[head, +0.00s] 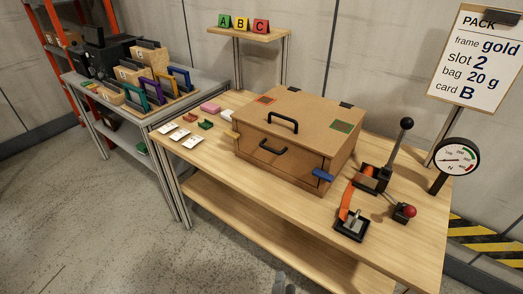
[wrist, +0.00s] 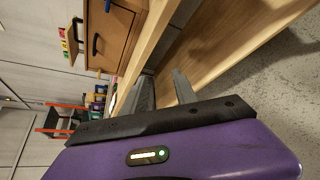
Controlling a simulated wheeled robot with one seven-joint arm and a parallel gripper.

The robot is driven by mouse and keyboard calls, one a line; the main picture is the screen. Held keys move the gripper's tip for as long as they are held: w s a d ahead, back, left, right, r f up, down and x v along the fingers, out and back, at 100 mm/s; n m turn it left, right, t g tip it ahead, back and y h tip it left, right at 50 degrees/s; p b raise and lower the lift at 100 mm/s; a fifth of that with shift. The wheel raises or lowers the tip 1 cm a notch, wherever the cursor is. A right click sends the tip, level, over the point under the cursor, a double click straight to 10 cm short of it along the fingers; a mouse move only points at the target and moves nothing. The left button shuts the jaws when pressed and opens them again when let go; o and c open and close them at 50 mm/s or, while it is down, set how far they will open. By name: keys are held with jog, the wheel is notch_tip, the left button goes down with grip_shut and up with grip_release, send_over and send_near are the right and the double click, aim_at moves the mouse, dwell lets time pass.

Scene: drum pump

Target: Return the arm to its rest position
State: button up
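My gripper (wrist: 164,84) shows in the wrist view with its two grey fingers apart and nothing between them. It is beside the wooden workbench (wrist: 152,38), whose edge runs behind the fingers. A grey part at the bottom edge of the head view may be the end of my arm; the rest of the arm is out of that view. The bench (head: 408,235) carries a closed brown box (head: 300,130) with black handles.
A lever device (head: 372,178), a red-knobbed part (head: 404,212) and a gauge (head: 457,158) stand on the bench's right. Small cards (head: 180,134) lie at its left. A grey side table (head: 155,118) holds coloured frames. Floor (head: 90,210) in front is clear.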

jog(key=s+r+m+y, duration=0.2)
jog(key=s+m+y, duration=0.3)
jog(key=s+m, duration=0.5)
jog(key=s+d+r+m+h, duration=0.1)
jog(key=s+d+r+m, duration=0.4)
jog(key=s+d+m, duration=0.1)
jog(key=s+d+r+m+h, duration=0.1)
jog(key=s+d+r+m, duration=0.5)
jog(key=s, duration=0.4)
jog(key=shift+s+d+m+h, duration=0.15)
jog(key=shift+d+m+h, duration=0.3)
jog(key=shift+d, duration=0.8)
jog(key=shift+r, duration=0.15)
